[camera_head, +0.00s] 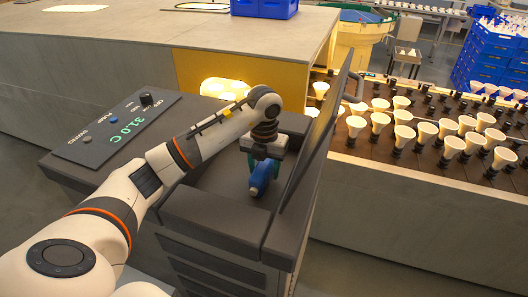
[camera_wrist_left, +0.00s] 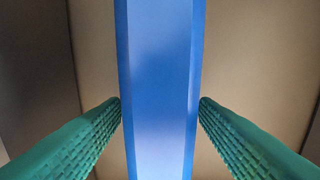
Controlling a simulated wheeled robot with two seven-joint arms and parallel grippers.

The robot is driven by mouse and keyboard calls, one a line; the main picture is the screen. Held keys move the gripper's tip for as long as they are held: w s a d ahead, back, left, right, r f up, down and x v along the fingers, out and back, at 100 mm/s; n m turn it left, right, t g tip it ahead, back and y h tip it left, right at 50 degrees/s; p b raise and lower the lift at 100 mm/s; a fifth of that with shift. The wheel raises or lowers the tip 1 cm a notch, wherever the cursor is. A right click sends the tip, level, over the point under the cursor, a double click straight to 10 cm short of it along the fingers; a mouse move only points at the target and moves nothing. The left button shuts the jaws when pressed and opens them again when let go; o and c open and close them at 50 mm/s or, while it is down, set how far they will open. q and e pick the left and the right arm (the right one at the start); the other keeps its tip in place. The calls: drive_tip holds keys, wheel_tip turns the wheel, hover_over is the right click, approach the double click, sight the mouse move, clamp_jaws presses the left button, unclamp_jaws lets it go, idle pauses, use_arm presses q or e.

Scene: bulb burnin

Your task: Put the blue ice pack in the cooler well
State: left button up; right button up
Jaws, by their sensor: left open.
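The blue ice pack (camera_head: 264,175) is at the opening of the cooler well (camera_head: 226,174), in the dark grey cabinet. It stands roughly upright with a slight tilt. The head view does not show whether its lower end rests on the well floor. My left gripper (camera_head: 258,172) is above it with green fingers pointing down. In the left wrist view the ice pack (camera_wrist_left: 160,90) runs between the two green fingers (camera_wrist_left: 160,105), one close to each side. The jaws are open. My right gripper is not in view.
The cooler's raised dark lid (camera_head: 318,135) stands close to the right of my gripper. A control panel (camera_head: 115,128) reading 31.0 C is on the cabinet's left. Racks of bulbs (camera_head: 420,130) fill the right side. A blue crate (camera_head: 264,8) is on the counter behind.

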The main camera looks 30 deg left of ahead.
use_arm(q)
wheel_tip(320, 180, up, 11)
drive_tip(key=shift+r+b, duration=0.1)
drive_tip(key=shift+b, duration=0.2)
idle(0.5)
